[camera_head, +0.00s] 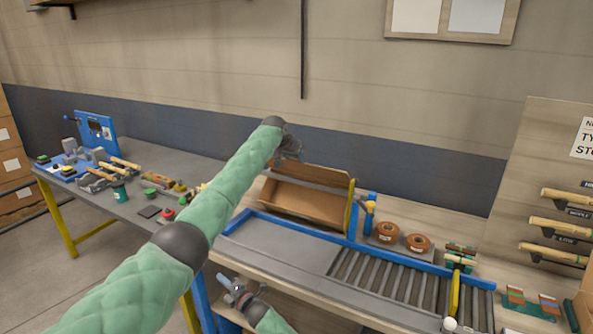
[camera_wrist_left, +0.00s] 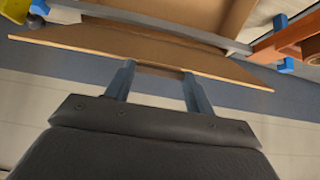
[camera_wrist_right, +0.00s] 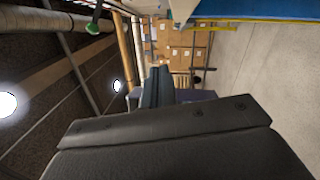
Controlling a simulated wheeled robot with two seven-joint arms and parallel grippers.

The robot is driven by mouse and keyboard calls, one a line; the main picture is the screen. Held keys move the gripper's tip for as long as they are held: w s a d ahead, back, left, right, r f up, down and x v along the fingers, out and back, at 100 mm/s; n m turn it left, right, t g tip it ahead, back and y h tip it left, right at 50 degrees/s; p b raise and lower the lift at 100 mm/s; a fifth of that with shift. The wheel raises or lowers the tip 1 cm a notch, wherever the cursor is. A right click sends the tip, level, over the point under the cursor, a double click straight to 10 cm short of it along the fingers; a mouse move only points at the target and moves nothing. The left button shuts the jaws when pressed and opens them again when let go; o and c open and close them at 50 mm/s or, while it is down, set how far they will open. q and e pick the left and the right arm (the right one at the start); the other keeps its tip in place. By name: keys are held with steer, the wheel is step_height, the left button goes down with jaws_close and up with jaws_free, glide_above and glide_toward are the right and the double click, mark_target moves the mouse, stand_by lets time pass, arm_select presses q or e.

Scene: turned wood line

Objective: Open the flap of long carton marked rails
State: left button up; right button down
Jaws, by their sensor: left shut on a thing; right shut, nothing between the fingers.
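The long carton (camera_head: 300,203) stands at the back of the bench, its brown inside showing. Its flap (camera_head: 325,175) is raised along the back edge. No "rails" mark is legible. My left gripper (camera_head: 298,158) is at the flap's top edge, left of its middle. In the left wrist view the fingers (camera_wrist_left: 158,72) are shut on the edge of the flap (camera_wrist_left: 90,38). My right gripper (camera_head: 226,281) is low in front of the bench, away from the carton. In the right wrist view its fingers (camera_wrist_right: 157,82) are together and empty.
A roller conveyor (camera_head: 390,280) with blue rails runs along the bench front. Two brown rolls (camera_head: 384,232) sit right of the carton. Tools and turned wood pieces cover the left table (camera_head: 110,200). A rack with wooden handles (camera_head: 560,228) stands at the right.

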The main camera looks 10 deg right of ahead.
step_height(320, 180, up, 4)
steer(key=a+n+y, duration=0.1)
steer(key=a+n, duration=0.1)
steer(key=m+t+h, duration=0.1)
steer(key=t+h, duration=0.5)
steer(key=t, duration=0.2)
glide_toward(292, 160)
steer(key=a+x, duration=0.1)
steer(key=x, duration=0.3)
steer(key=shift+w+d+r, duration=0.2)
steer(key=shift+w+r, duration=0.25)
steer(key=shift+w, duration=0.15)
